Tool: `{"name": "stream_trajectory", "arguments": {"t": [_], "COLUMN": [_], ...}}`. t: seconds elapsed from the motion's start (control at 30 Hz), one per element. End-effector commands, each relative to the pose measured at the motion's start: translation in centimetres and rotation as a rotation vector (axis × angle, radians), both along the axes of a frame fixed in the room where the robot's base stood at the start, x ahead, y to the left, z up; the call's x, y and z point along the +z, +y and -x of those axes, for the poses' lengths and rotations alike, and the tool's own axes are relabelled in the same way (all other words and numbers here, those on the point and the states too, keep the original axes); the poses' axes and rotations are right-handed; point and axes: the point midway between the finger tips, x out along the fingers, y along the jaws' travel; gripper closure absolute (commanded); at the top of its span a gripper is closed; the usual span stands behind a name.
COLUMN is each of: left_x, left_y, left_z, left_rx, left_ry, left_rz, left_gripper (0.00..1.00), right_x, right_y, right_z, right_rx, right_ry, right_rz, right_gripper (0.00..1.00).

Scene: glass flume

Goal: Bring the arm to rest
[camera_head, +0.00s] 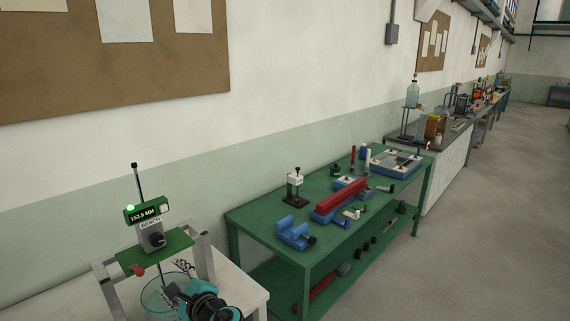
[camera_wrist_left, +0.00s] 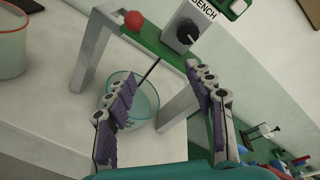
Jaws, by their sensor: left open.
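My left gripper (camera_head: 175,279) is at the lower left of the head view, just in front of a bench instrument. In the left wrist view its two purple-padded fingers (camera_wrist_left: 163,77) are spread apart with nothing between them. The instrument (camera_head: 150,225) has a lit readout in MM, a black knob and a red ball, and stands on a green-topped frame. A thin rod runs down from it into a clear glass bowl (camera_wrist_left: 146,104), which shows beyond and between the fingers. I cannot tell whether a finger touches the bowl. My right gripper is not in view.
The white table (camera_wrist_left: 45,145) carries the frame, with a second clear vessel (camera_wrist_left: 10,45) at its left. A green workbench (camera_head: 262,215) to the right holds blue vises, a red bar and small tools. Further counters (camera_head: 455,150) line the wall. The grey floor at right is clear.

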Motion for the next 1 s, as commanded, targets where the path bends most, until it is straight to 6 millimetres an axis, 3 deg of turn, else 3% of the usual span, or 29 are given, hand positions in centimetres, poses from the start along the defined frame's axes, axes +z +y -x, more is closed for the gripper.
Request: {"name": "stream_trajectory", "arguments": {"t": [0.17, 0.3, 0.5, 0.7, 1.0], "left_x": [-4.9, -8.5, -11.0, -11.5, -11.5], "left_y": [-1.0, -4.6, -10.4, -13.1, -13.3], "left_z": [6.7, 11.8, 16.8, 18.5, 18.6], "left_rx": [0.126, 0.297, 0.557, 0.687, 0.696], "left_ry": [-0.154, -0.279, -0.403, -0.446, -0.448], "left_rz": [0.598, 1.078, 1.592, 1.800, 1.813], "left_gripper": [0.46, 0.46, 0.46, 0.46, 0.46], "right_x": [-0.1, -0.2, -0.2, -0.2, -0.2], "right_y": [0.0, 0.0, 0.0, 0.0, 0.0], "right_z": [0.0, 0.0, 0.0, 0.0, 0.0], "right_rx": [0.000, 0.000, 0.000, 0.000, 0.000], "right_ry": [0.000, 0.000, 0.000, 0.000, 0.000], "right_rz": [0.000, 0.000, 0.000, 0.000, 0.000], "right_gripper": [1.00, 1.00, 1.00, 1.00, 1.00]}}
